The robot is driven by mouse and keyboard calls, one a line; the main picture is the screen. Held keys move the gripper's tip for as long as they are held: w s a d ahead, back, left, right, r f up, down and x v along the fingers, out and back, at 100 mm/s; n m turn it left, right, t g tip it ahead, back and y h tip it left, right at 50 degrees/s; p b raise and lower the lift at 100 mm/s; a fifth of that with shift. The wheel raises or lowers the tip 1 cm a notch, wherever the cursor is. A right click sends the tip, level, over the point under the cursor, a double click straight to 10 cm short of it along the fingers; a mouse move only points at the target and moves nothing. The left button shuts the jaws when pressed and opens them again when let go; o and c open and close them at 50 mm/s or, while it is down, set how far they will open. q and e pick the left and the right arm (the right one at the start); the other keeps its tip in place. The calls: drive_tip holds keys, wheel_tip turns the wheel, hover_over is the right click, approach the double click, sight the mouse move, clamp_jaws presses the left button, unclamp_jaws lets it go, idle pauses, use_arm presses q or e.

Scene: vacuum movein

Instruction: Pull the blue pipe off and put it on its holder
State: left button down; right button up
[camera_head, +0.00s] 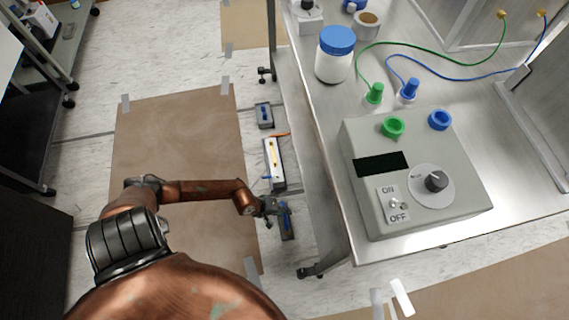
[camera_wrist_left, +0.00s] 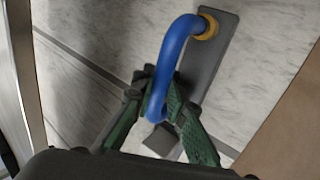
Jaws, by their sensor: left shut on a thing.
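The blue pipe (camera_wrist_left: 172,55) is a bent tube in the left wrist view. Its far end meets a yellow ring (camera_wrist_left: 209,27) at a dark grey base (camera_wrist_left: 210,75), and its near end lies between my fingers. My left gripper (camera_wrist_left: 160,108) has green-lined fingers shut on the pipe's near end. In the head view, my left gripper (camera_head: 279,209) is low beside the table, at the dark base (camera_head: 288,233). The pipe shows there only as a small blue spot. I cannot tell which block is the holder. My right gripper is not in view.
A grey block with a blue part (camera_head: 264,115) and a white block with a yellow strip (camera_head: 273,163) lie farther back in the same row. The metal table (camera_head: 330,215) is close on the right and carries a control box (camera_head: 400,225).

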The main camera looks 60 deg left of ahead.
use_arm(q)
drive_tip(key=shift+f+b, duration=0.3)
drive_tip(key=shift+f, duration=0.15)
idle(0.5)
drive_tip(key=c, duration=1.8)
unclamp_jaws()
drive_tip(key=shift+c, duration=0.2)
drive_tip(key=v, duration=1.2)
